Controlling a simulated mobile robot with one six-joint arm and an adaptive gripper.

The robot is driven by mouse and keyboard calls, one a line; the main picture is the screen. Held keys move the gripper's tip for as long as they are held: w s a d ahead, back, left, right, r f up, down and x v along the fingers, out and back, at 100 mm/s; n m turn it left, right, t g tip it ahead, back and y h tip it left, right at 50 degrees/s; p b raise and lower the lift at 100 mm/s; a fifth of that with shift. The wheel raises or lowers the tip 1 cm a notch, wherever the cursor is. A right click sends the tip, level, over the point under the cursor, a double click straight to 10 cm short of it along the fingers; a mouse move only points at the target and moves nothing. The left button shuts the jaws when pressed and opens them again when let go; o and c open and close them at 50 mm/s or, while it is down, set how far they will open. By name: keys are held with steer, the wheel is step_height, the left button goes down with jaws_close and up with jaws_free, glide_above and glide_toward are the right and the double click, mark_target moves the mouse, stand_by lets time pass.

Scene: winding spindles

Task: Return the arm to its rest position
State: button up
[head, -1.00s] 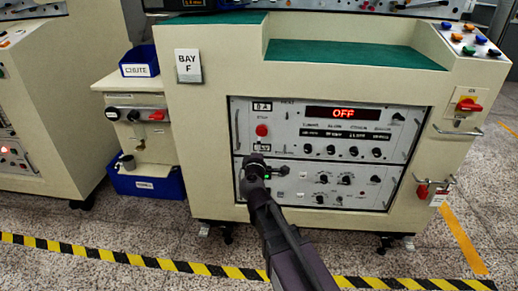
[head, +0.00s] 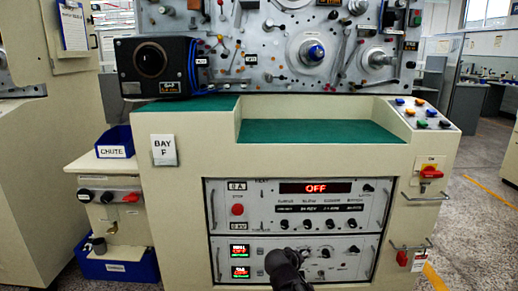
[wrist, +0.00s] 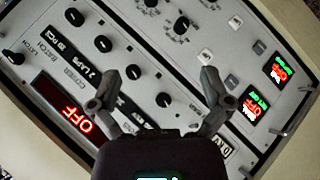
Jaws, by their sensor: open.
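My gripper (head: 283,260) shows at the bottom of the head view, in front of the lower control panel (head: 345,262) of the bay F machine. In the wrist view my gripper (wrist: 157,68) is open, its two dark fingers apart with nothing between them. The panel's knobs and a red OFF display (wrist: 70,115) lie beyond the fingers, upside down and tilted. I cannot tell the exact gap to the panel, but no contact shows. Most of my arm is below the head view.
Above is a green-topped ledge (head: 335,132) and a spindle plate (head: 270,45) with a black box (head: 150,65). At left are a blue CHUTE bin (head: 115,141) and a lower blue bin (head: 120,265). A red-handled switch (head: 431,172) and metal handles stand out at right.

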steer(key=s+d+f+m+g+y+p, duration=0.2)
steer(key=s+m+g+y, duration=0.15)
steer(key=s, duration=0.35)
steer(key=s+d+f+m+g+y+p, duration=0.1)
steer(key=s+f+m+g+y, duration=0.15)
steer(key=s+g, duration=0.4)
step_height(320, 180, up, 38)
steer(key=n+t+p, duration=0.1)
steer(key=p, duration=3.7)
steer(key=shift+s+d+r, duration=0.15)
steer(key=shift+s+r, duration=0.05)
steer(key=shift+s, duration=0.25)
